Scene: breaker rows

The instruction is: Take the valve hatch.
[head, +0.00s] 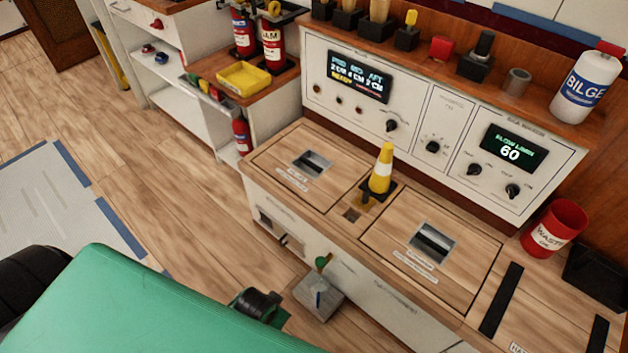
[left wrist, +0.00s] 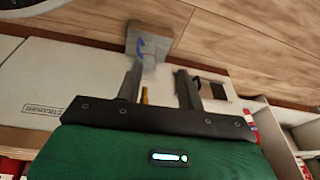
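Two wooden hatches with recessed metal pulls are set flush in the counter top: a left hatch (head: 275,163) and a larger right hatch (head: 395,212). Both look closed and lie flat. Their small labels are too small to read, so I cannot tell which is the valve hatch. My left gripper (left wrist: 158,88) is open in the left wrist view, close to the white cabinet front, with a brass-coloured stem showing between its fingers. Its fingertips are not clear in the head view. My right gripper is not in view.
A yellow cone (head: 382,170) stands between the hatches. A control panel (head: 325,75) rises behind. A red waste cup (head: 553,228) stands at right. A green knob (head: 321,262) and a grey block (head: 318,300) are at the cabinet front. Open floor (head: 170,190) lies left.

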